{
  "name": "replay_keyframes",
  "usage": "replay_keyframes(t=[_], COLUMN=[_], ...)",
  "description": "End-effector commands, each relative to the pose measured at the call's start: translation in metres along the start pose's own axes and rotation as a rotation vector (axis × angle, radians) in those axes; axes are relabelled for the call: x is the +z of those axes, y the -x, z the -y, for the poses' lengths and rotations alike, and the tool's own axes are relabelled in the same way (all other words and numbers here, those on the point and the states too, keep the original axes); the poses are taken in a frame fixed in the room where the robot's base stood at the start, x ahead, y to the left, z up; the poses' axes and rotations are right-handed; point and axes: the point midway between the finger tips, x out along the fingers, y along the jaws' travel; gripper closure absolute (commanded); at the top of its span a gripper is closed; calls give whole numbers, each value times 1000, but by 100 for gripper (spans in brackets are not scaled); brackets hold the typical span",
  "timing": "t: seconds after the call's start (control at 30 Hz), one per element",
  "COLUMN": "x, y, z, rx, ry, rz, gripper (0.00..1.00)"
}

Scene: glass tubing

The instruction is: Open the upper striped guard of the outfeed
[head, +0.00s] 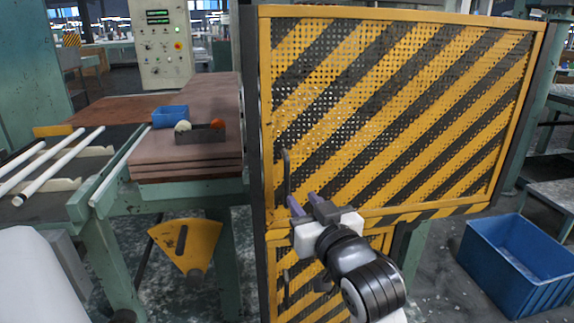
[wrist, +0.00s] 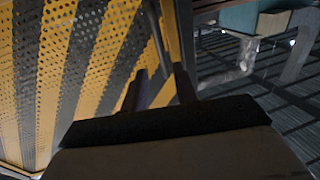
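The upper striped guard (head: 400,110) is a perforated yellow-and-black panel in a yellow frame; it looks closed. In the wrist view its striped face (wrist: 75,60) fills the left side. Its dark upright bar handle (head: 287,175) is near the lower left edge. My gripper (head: 306,203) is in front of the guard's lower left corner, by the handle's lower end. Its two fingers (wrist: 160,90) stand apart, pointing toward the guard's edge. I cannot tell whether the handle lies between them or touches one. The lower striped guard (head: 300,268) is partly hidden behind my arm.
A blue bin (head: 520,265) stands on the floor at right. At left, a bench with stacked brown boards (head: 190,150) bears a small blue box (head: 170,117). White tubes (head: 60,162) lie on a rack at far left. A control panel (head: 162,45) stands behind.

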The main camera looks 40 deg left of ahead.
Motion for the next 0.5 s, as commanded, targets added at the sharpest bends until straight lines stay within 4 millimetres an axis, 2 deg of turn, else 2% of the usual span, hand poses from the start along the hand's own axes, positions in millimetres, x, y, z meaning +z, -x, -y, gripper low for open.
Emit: replay_keyframes(t=[0.03, 0.23, 0.3, 0.5], x=[-6, -5, -2, -2], y=[-2, -12, -31, -68], z=[0, 2, 3, 3], rx=[1, 3, -1, 0], ry=[-5, -3, 1, 1], rz=[4, 1, 2, 1], gripper=[71, 71, 71, 71])
